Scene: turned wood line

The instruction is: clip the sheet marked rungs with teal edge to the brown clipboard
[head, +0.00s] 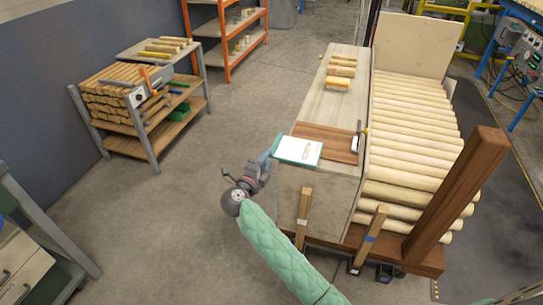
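The white sheet with a teal edge (300,150) is at the left side of the workbench, with small dark lettering on it too small to read surely. It overlaps the near left part of the brown clipboard (336,138) in this view; whether it touches the board I cannot tell. The clipboard's metal clip (357,137) is at its right end, apart from the sheet. My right gripper (269,153) is at the sheet's left edge and appears shut on it; its fingertips are small and partly hidden. My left gripper is out of view.
Several turned wood pieces (341,70) lie on the bench's far part. Pale round poles (412,120) lie to the right, with a brown post (460,195) standing at the near right. A wood cart (140,95) stands at left; the floor between is clear.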

